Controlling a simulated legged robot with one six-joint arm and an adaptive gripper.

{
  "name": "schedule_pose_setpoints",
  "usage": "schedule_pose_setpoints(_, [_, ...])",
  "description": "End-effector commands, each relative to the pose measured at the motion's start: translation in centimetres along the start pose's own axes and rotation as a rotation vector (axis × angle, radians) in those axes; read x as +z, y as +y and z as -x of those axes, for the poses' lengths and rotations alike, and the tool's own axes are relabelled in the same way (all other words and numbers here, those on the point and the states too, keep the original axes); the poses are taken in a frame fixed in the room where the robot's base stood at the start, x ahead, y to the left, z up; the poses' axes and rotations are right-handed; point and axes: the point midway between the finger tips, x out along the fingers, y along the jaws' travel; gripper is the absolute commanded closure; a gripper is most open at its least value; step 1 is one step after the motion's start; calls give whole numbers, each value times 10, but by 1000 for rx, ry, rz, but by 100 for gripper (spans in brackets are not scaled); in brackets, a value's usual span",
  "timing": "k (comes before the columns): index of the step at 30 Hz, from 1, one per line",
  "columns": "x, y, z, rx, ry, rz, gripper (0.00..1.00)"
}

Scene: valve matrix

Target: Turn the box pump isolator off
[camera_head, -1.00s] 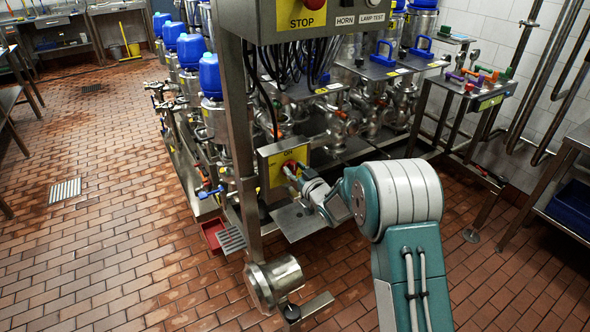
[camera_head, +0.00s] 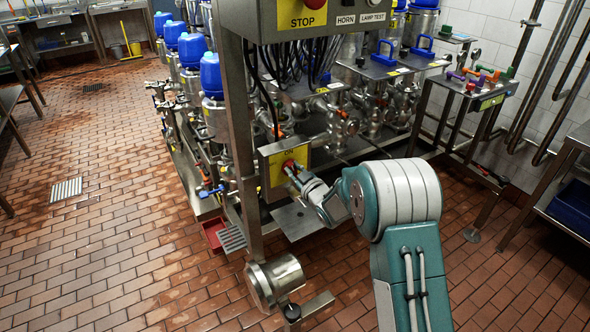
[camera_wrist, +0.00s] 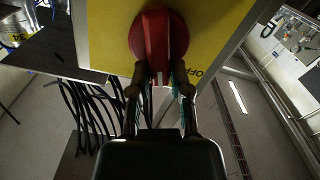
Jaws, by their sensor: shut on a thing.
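The box pump isolator (camera_head: 276,181) is a yellow plate on a grey box fixed to the steel frame post, with "ON" printed at its top. Its red rotary knob (camera_wrist: 158,38) fills the upper middle of the wrist view. The knob's grip bar carries a white mark at its lower end. An "OFF" label (camera_wrist: 197,71) shows on the yellow plate, just right of that end. My gripper (camera_wrist: 160,84) is shut on the knob's bar, one finger on each side. In the head view my gripper (camera_head: 294,168) reaches the knob from the right and partly hides it.
Dark cables (camera_head: 283,67) hang above the isolator from the grey panel with the STOP button (camera_head: 314,5). A steel plate (camera_head: 300,218) juts out below it. The frame post (camera_head: 240,120) stands to its left. Open tiled floor lies at left.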

Motion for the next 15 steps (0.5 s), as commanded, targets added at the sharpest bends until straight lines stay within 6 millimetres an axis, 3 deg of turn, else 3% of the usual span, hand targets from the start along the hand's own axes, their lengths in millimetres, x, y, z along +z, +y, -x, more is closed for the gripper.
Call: schedule_pose_setpoints(15, [2,-12,0,-4,2,492,100])
